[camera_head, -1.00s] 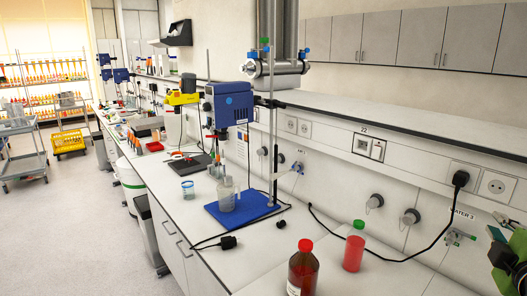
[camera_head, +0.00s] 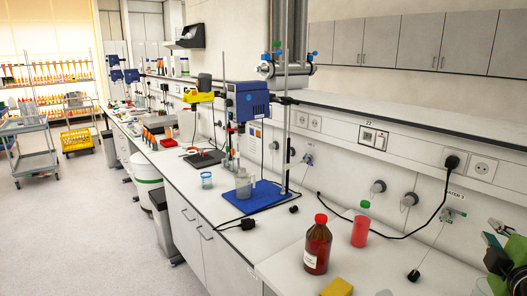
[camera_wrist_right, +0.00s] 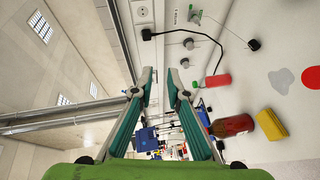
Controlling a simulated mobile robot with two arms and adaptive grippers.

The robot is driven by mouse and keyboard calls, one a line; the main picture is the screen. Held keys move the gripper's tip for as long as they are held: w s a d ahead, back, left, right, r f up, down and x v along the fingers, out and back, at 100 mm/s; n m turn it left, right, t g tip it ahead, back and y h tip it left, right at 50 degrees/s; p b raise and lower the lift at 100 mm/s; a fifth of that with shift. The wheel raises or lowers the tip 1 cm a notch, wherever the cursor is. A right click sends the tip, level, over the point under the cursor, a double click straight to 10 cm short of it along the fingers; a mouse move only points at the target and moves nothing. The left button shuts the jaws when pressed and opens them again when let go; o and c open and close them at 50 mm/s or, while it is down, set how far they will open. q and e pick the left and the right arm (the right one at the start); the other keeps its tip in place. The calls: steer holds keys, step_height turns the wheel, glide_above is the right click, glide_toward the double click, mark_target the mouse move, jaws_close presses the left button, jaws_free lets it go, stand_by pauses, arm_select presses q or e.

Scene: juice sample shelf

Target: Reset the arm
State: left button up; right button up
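My right gripper (camera_head: 508,262) shows in part at the right edge of the head view, over the bench's right end. In the right wrist view, its two green-padded fingers (camera_wrist_right: 160,82) are apart with an empty gap between the tips. The gripper holds nothing. My left gripper is in neither view. A brown bottle with a red cap (camera_head: 317,245) stands upright on the bench, left of the right gripper in the head view. A red bottle with a green cap (camera_head: 360,231) stands just behind it. Both stand apart from the gripper.
A yellow block (camera_head: 337,287) lies at the bench's front. A blue stirrer stand (camera_head: 262,199) holds a beaker (camera_head: 243,185) farther left. A black cable (camera_head: 436,209) runs along the back wall. A wall ledge (camera_head: 420,124) overhangs the bench.

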steer(key=s+a+f+m+g+y, duration=0.25)
steer(key=a+f, duration=0.35)
steer(key=f, duration=0.6)
steer(key=s+a+f+m+g+y, duration=0.1)
steer(key=s+a+f+g, duration=0.3)
steer(key=f, duration=0.8)
steer(key=s+a+f+m+g+y, duration=0.4)
steer(key=s+a+f+m, duration=0.1)
steer(key=s+a+f, duration=1.05)
steer(key=s+f+g+b, duration=0.25)
steer(key=f+b, duration=0.35)
steer(key=f, duration=2.3)
arm_select(q)
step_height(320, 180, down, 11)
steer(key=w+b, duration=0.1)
steer(key=b, duration=0.4)
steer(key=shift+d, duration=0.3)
arm_select(e)
steer(key=s+d+f, duration=0.1)
steer(key=s+f, duration=0.8)
steer(key=f, duration=0.2)
steer(key=s+d+f, duration=0.1)
steer(key=s+f, duration=0.8)
steer(key=f, duration=0.2)
steer(key=shift+d+f, duration=0.25)
steer(key=shift+f, duration=0.15)
